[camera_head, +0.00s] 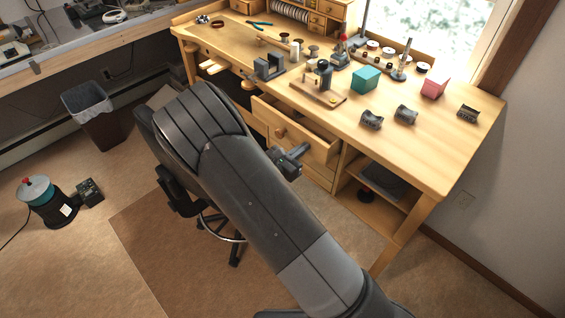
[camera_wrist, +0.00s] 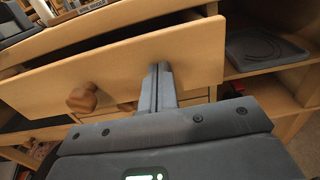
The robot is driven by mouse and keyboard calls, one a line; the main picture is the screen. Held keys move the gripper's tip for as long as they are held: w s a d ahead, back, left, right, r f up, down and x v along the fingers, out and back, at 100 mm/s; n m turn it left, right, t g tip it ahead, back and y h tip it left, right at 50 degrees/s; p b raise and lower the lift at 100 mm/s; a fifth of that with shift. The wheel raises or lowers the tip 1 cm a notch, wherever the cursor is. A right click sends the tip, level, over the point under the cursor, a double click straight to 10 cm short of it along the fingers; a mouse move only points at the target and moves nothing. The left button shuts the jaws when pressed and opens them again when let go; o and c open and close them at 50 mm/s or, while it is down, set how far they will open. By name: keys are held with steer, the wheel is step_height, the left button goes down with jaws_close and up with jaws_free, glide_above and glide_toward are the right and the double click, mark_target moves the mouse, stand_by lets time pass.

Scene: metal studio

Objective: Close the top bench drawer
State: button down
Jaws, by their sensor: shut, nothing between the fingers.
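The top bench drawer (camera_head: 312,137) stands partly open under the wooden workbench (camera_head: 440,150). Its front carries a round wooden knob (camera_head: 280,132). In the wrist view the drawer front (camera_wrist: 130,75) spans the upper part, with the knob (camera_wrist: 83,98) to the left of my fingers. My gripper (camera_head: 304,150) is in front of the right part of the drawer front. In the wrist view my gripper (camera_wrist: 162,70) is shut and empty, its fingertips at or very near the drawer front. I cannot tell whether they touch. My arm hides part of the bench's left side.
An open shelf (camera_head: 378,185) with a dark flat item is right of the drawers. A teal block (camera_head: 366,80), a pink block (camera_head: 434,86) and small tools stand on the bench top. A black chair (camera_head: 180,190) is behind my arm. A bin (camera_head: 92,108) stands at left.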

steer(key=x, duration=0.7)
steer(key=shift+w+d, duration=0.2)
steer(key=shift+w, duration=0.05)
steer(key=shift+w+d, duration=0.2)
steer(key=shift+d, duration=0.05)
steer(key=shift+r, duration=0.1)
steer(key=v, duration=1.5)
steer(key=s+d+r+m+g+y, duration=0.1)
steer(key=s+d+r+m+g, duration=0.4)
steer(key=d+r+m+g, duration=0.15)
steer(key=s+d+r+m+g+y, duration=0.2)
steer(key=s+d+r+m+g, duration=0.3)
steer(key=d+m, duration=0.3)
steer(key=s+r+m+t+y, duration=0.4)
steer(key=s+r+m+y, duration=0.5)
steer(key=s+r+m, duration=0.3)
steer(key=shift+s+r+y, duration=0.4)
steer(key=shift+s, duration=0.5)
